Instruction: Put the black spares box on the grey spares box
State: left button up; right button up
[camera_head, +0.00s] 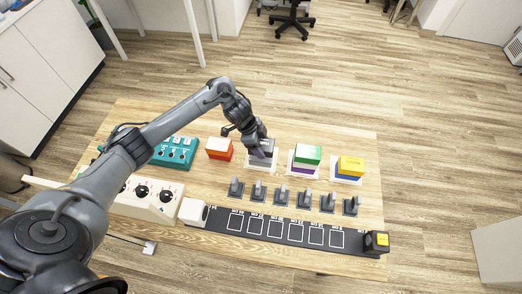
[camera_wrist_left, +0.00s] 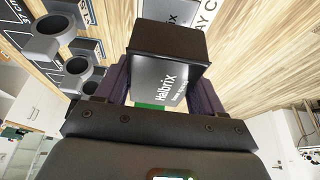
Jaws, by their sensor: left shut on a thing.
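My left gripper (camera_head: 258,150) is shut on the black spares box (camera_wrist_left: 165,42). In the left wrist view its fingers stand on either side of the box, which has a grey face lettered "Halbrix". In the head view the black box (camera_head: 267,145) is at the gripper's tips, directly over or on the grey spares box (camera_head: 261,162), which is largely hidden. I cannot tell whether the two boxes touch. My right gripper is not in view.
To the right stand a green box (camera_head: 308,152) on a purple one and a yellow box (camera_head: 351,165) on a blue one. Several grey holders (camera_head: 281,194) and a black strip (camera_head: 270,226) lie in front.

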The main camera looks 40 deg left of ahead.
pick_arm(q)
jog(key=shift+f+b, duration=0.4)
jog(key=shift+f, duration=1.6)
jog(key=shift+f, duration=0.15)
jog(key=o, duration=1.1)
jog(key=shift+r, duration=0.25)
jog(key=p+v, duration=0.2)
jog(key=v, duration=1)
jog(key=shift+s+f, duration=0.1)
